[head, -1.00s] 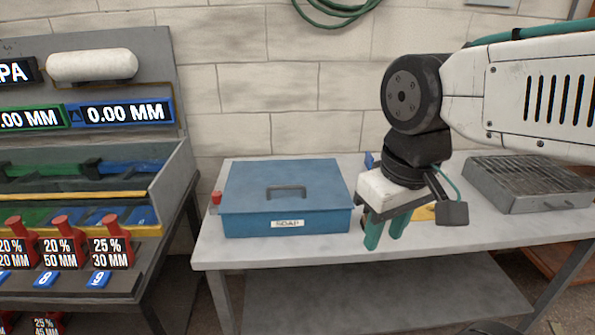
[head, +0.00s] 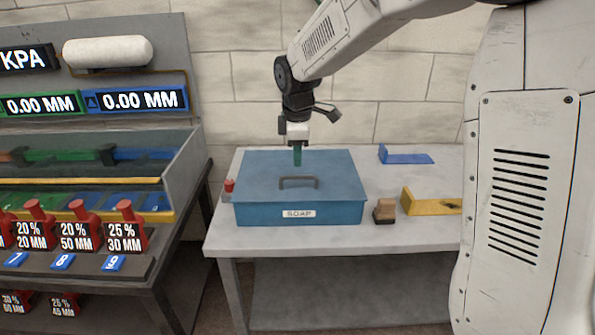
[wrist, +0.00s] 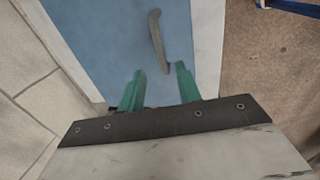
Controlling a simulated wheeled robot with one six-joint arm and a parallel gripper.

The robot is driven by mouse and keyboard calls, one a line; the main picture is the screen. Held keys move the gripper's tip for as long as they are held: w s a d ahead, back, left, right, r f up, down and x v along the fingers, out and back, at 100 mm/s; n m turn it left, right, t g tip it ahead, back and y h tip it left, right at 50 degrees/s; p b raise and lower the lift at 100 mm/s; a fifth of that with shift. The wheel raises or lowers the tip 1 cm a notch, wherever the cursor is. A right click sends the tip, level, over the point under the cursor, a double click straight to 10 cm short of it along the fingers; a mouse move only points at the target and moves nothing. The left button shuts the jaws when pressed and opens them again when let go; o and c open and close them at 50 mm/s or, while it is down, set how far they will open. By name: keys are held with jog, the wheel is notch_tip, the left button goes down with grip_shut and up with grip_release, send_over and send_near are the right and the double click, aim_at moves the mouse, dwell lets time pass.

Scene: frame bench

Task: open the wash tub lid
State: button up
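The wash tub is a blue box (head: 300,213) with a label reading SOAP, standing on the grey bench. Its flat blue lid (head: 255,175) is closed, with a grey bar handle (head: 299,179) at its middle. My gripper (head: 297,163) points down above the back part of the lid, behind the handle in the head view. In the wrist view, the green fingers (wrist: 159,70) are apart with nothing between them. The handle (wrist: 157,40) lies ahead of the fingertips, its near end close to the gap. I cannot tell the exact height above the lid.
A small brown block (head: 384,212) and a yellow bracket (head: 430,203) stand right of the tub. A blue bracket (head: 405,157) lies behind them. A red-topped item (head: 229,186) is at the tub's left. A rack with red tagged pieces (head: 75,235) stands left, and a block wall behind.

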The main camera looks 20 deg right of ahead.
aim_at(298, 176)
jog(key=f, duration=0.4)
jog(key=w+f, duration=0.1)
jog(key=f, duration=0.1)
jog(key=shift+w+d+f, duration=0.1)
jog(key=shift+d+f, duration=0.15)
jog(key=shift+f, duration=0.1)
grip_shut()
